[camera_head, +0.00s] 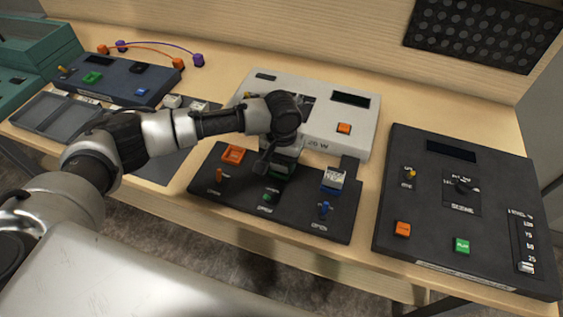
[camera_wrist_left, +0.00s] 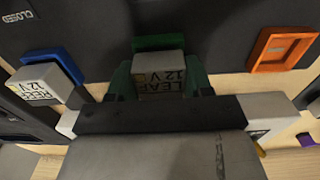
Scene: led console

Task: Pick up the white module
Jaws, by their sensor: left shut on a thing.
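My left gripper (camera_head: 280,166) is over the middle of the dark socket panel (camera_head: 225,188). It is shut on a white module marked LEAF 12 V, which shows between the fingers in the left wrist view (camera_wrist_left: 165,78). The green socket (camera_wrist_left: 168,42) is right at this module; I cannot tell whether the module is seated or lifted. A second white module (camera_head: 334,178), marked REEF 12 V in the left wrist view (camera_wrist_left: 40,82), sits in the blue socket (camera_wrist_left: 62,60). The orange socket (camera_head: 232,155) looks empty. My right gripper is not in view.
Small white blocks (camera_head: 172,101) lie on the grey mat at the left. A light grey console (camera_head: 362,120) stands behind the panel, a dark console (camera_head: 455,210) at the right and another (camera_head: 120,80) at the back left. Small levers (camera_head: 324,210) stick up along the panel's front.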

